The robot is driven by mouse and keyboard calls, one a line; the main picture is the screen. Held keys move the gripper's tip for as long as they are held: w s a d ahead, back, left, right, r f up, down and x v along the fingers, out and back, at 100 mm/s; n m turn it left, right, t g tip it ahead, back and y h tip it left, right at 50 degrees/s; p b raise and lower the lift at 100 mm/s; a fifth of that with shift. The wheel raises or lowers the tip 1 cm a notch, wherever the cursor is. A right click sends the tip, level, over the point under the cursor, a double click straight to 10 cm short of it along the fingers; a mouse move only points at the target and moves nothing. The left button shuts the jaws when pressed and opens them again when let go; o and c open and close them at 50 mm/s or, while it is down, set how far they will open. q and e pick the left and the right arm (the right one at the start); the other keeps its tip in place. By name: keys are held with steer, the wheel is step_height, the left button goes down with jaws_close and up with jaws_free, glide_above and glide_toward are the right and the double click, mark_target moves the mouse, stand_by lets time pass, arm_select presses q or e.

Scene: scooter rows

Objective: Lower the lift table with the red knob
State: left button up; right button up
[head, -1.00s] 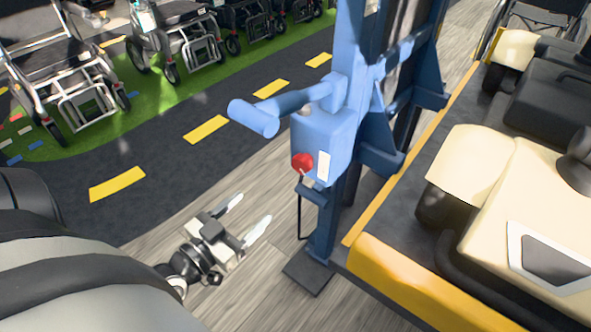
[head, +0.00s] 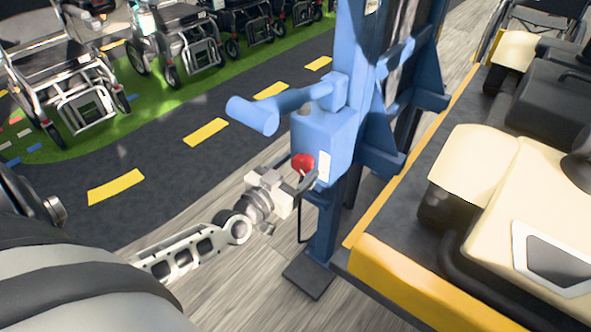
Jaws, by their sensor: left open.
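The red knob (head: 302,163) sits on the lower front of the blue control box (head: 324,140) on the lift's mast. My left gripper (head: 301,172) is open at the knob, with its fingers reaching up close to it. One finger shows just below and right of the knob; the other is mostly hidden, and I cannot tell whether they touch it. The lift table (head: 368,262), with a dark deck and yellow edge, carries a cream and black scooter (head: 470,170). My right gripper is not in view.
A blue handle (head: 255,115) juts left from the mast above the box. A black cable (head: 300,225) hangs below the box. Wheelchairs (head: 75,85) stand on green flooring at the back left. The grey wood floor (head: 240,290) in front is clear.

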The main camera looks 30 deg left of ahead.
arm_select(q)
steer(key=c, duration=1)
steer(key=shift+n, duration=0.4)
steer(key=n, duration=0.2)
steer(key=shift+n+p, duration=0.3)
steer(key=shift+n, duration=0.1)
steer(key=n, duration=0.4)
steer(key=shift+n, duration=0.3)
steer(key=n, duration=0.4)
steer(key=shift+f+n, duration=0.1)
steer(key=shift+n, duration=0.2)
steer(key=shift+n+b, duration=0.4)
steer(key=shift+n, duration=1.4)
